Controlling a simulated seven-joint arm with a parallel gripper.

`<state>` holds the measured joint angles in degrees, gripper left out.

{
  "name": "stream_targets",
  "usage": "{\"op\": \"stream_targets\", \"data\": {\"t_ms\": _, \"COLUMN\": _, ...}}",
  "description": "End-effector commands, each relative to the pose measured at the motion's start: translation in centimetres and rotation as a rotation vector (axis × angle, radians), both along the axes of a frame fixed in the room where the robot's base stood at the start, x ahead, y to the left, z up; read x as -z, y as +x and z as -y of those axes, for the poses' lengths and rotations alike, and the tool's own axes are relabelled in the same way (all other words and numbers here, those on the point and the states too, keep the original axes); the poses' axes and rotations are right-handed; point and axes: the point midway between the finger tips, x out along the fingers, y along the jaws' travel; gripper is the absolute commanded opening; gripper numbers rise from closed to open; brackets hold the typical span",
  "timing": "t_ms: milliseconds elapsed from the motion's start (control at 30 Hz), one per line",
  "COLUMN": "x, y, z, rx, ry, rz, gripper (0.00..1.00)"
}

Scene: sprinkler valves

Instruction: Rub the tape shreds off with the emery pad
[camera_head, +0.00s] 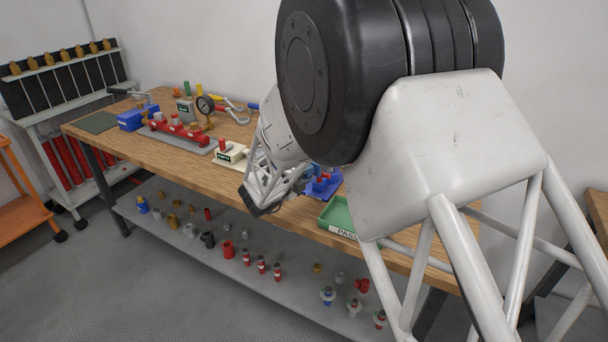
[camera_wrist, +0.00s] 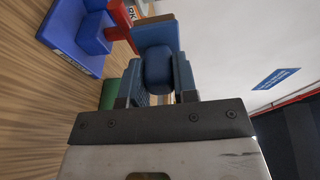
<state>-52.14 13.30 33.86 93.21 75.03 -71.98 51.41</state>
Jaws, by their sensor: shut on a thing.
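My gripper (camera_wrist: 158,88) is shut on a blue rounded grip in the wrist view. The grip joins a flat blue plate with a brownish far edge, which I take to be the emery pad (camera_wrist: 158,36). A blue stand (camera_wrist: 72,36) with a red fitting (camera_wrist: 118,18) lies just beyond and left of the pad; I cannot tell if they touch. In the head view the blue stand (camera_head: 322,187) is partly hidden by my arm, and my gripper (camera_head: 258,203) hangs near the bench's front edge. I cannot make out any tape shreds.
A green tray (camera_head: 327,224) marked PASS sits right of the blue stand, partly hidden by my arm. A cream box (camera_head: 231,153), a red valve manifold (camera_head: 178,131) and a gauge (camera_head: 205,104) stand left along the wooden bench (camera_head: 95,134). Several fittings fill the lower shelf.

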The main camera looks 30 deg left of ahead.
Motion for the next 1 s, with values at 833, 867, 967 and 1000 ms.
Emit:
{"op": "stream_targets", "data": {"t_ms": 833, "x": -0.1, "y": 1.0, "z": 0.1, "rx": 0.028, "ry": 0.001, "rz": -0.017, "gripper": 0.01}}
{"op": "stream_targets", "data": {"t_ms": 867, "x": -0.1, "y": 1.2, "z": 0.1, "rx": 0.028, "ry": 0.001, "rz": -0.018, "gripper": 0.01}}
{"op": "stream_targets", "data": {"t_ms": 967, "x": -0.1, "y": 1.8, "z": 0.1, "rx": 0.027, "ry": 0.002, "rz": -0.018, "gripper": 0.01}}
{"op": "stream_targets", "data": {"t_ms": 1000, "x": -0.1, "y": 2.0, "z": 0.1, "rx": 0.028, "ry": 0.0, "rz": -0.018, "gripper": 0.01}}
